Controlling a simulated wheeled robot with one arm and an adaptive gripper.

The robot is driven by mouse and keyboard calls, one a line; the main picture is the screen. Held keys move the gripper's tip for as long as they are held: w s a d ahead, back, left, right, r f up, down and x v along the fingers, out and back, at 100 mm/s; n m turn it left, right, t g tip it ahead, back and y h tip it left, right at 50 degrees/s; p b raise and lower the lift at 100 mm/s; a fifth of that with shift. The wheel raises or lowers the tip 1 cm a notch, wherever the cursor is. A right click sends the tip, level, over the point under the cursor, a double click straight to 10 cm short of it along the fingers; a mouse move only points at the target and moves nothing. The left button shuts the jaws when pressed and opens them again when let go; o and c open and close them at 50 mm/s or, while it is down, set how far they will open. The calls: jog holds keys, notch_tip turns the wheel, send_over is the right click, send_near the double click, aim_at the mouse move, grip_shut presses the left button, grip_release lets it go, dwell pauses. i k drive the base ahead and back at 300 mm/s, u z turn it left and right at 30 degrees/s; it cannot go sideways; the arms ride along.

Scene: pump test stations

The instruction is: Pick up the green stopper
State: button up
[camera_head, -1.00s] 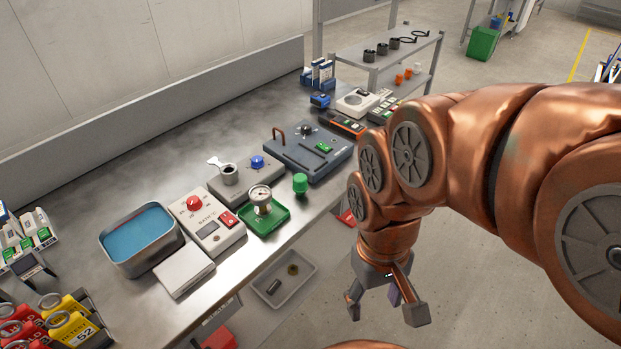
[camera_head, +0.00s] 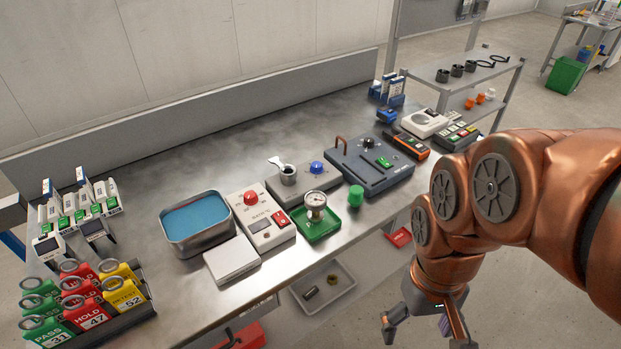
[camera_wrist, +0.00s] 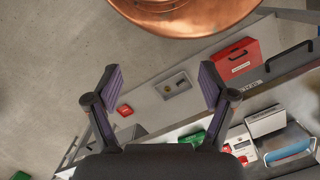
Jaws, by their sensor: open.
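The green stopper (camera_head: 355,196) stands upright on the steel bench near its front edge. It is just right of the green tray (camera_head: 322,226) with the gauge, and in front of the dark blue-grey test unit. My gripper (camera_head: 424,322) is at the lower right, off the front of the bench and apart from the stopper. Its fingers are spread, with nothing between them. In the wrist view my gripper (camera_wrist: 158,88) is also open and empty. I cannot make out the stopper for certain in the wrist view.
A white unit with a red knob (camera_head: 262,219), a blue-filled basin (camera_head: 199,222) and a tag rack stand to the left. The dark test unit (camera_head: 371,168) stands behind the stopper. A grey bin (camera_head: 323,290) sits below the bench front. Bare steel lies behind the units.

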aim_at(355, 197)
jog(key=u, duration=2.4)
jog(key=k, duration=0.85)
jog(key=z, duration=0.75)
jog(key=i, duration=0.5)
